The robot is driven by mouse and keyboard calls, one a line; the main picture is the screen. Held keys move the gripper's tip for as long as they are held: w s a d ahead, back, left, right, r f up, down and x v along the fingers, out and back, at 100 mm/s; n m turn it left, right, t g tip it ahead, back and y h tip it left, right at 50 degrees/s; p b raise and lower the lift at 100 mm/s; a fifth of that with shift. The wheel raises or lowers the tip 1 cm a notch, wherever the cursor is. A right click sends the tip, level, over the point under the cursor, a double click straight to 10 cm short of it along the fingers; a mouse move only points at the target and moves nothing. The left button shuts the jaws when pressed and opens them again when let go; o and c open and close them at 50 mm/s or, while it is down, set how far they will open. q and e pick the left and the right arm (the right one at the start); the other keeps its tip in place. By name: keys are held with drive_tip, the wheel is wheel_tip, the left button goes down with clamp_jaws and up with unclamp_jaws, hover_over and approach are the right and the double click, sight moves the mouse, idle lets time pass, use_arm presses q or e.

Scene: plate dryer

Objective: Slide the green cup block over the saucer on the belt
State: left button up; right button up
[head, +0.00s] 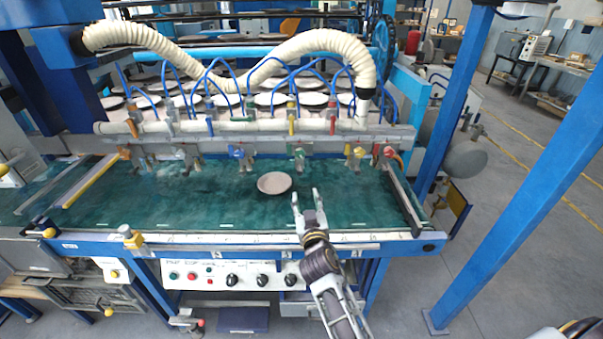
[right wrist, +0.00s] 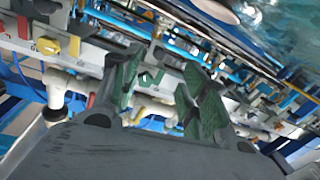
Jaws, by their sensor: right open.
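A pale, pinkish saucer (head: 274,183) lies flat on the dark green belt (head: 150,203), near the belt's middle. The green cup block (head: 298,151) appears on the rail behind the belt, a little to the right of the saucer. It is small, so its exact outline is unclear. My right gripper (head: 306,194) is open and empty over the belt, right of the saucer and on the near side of the green cup block, apart from both in the picture. Its spread fingers with green pads show in the right wrist view (right wrist: 164,65). My left gripper is out of view.
Other coloured cup blocks, including a yellow one (head: 354,154), line the rail on both sides of the green one. A cream corrugated hose (head: 310,42) arches above. Several plates sit behind the rail. A blue post (head: 520,165) stands at the right. The belt's left part is clear.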

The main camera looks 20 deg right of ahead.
drive_tip(key=p, duration=0.1)
approach(300, 174)
drive_tip(key=shift+w, duration=1.95)
drive_tip(key=shift+w+d, duration=0.5)
drive_tip(key=shift+w, duration=0.15)
drive_tip(key=shift+w+d+f, duration=0.1)
drive_tip(key=shift+w, duration=0.6)
drive_tip(key=shift+w+d+p, duration=0.2)
drive_tip(key=shift+w+p, duration=0.1)
drive_tip(key=shift+w, duration=0.7)
drive_tip(key=shift+w+d, duration=0.1)
drive_tip(key=shift+w, duration=0.9)
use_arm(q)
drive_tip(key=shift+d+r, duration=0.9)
use_arm(e)
drive_tip(key=shift+w, duration=0.15)
